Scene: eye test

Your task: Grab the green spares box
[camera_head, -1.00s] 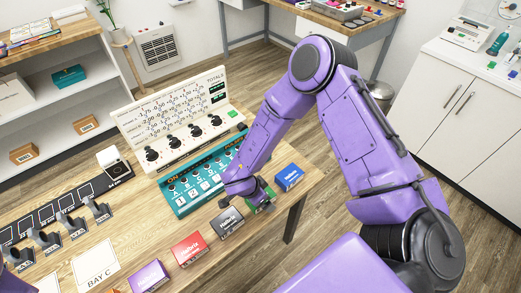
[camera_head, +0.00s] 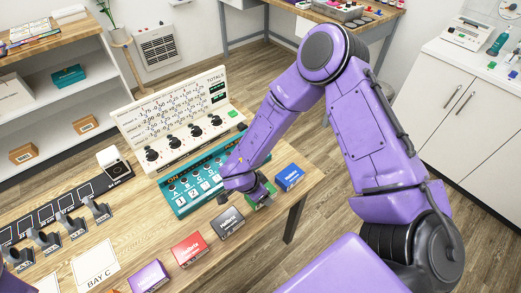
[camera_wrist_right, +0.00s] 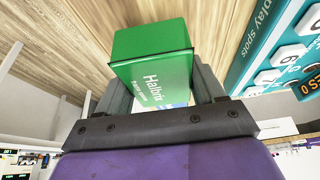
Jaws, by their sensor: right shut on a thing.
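The green spares box (camera_head: 266,204) is at the right end of the wooden table, between a blue box (camera_head: 289,177) and a dark grey box (camera_head: 229,222). In the right wrist view the green box (camera_wrist_right: 152,72) sits between both fingers, its label reading "Halbrix" and a smaller blurred line. My right gripper (camera_head: 256,193) is shut on it and hides part of it in the head view. I cannot tell whether the box is clear of the table. My left gripper is not in view; only a bit of purple shows at the lower left edge.
A red box (camera_head: 190,249) and a purple box (camera_head: 149,277) continue the row to the lower left. A teal button panel (camera_head: 185,198) and a cream totals board (camera_head: 178,118) stand close behind the gripper. The floor is free beyond the table's right edge.

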